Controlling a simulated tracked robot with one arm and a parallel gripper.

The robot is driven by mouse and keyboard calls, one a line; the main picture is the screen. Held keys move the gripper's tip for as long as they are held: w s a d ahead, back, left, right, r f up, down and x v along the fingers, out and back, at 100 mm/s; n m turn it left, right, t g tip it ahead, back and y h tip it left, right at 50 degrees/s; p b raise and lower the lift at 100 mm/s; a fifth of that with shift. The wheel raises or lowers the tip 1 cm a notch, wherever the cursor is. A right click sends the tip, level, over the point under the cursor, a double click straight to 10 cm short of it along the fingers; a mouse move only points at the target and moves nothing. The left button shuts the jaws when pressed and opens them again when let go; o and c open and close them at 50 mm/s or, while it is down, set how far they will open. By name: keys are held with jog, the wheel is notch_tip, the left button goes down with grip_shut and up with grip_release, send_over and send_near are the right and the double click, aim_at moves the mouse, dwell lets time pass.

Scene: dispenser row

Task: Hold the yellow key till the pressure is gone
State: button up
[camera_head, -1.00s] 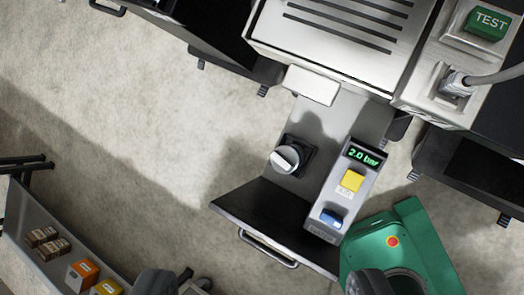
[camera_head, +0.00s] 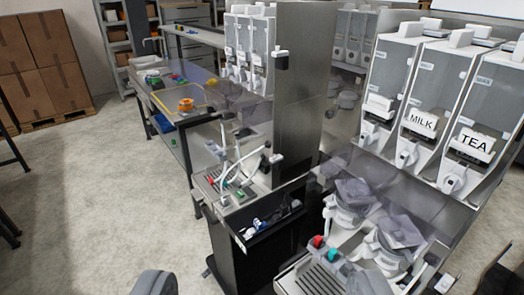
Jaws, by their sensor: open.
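The yellow key and its pressure display do not show in the current view, so their present state cannot be seen. My gripper (camera_head: 262,284) shows at the bottom edge, with one dark rounded finger clear at the lower left. The other finger is hard to make out against the machine at the lower right. The jaws are apart, and I see nothing held between them.
Dispensers labelled MILK (camera_head: 422,120) and TEA (camera_head: 475,143) stand at the right, above a machine with red and teal buttons. An open dark drawer (camera_head: 270,222) juts out mid-view. A workbench (camera_head: 190,100) stands behind. Pale floor (camera_head: 110,190) is clear at left.

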grip_shut()
dwell(1.7)
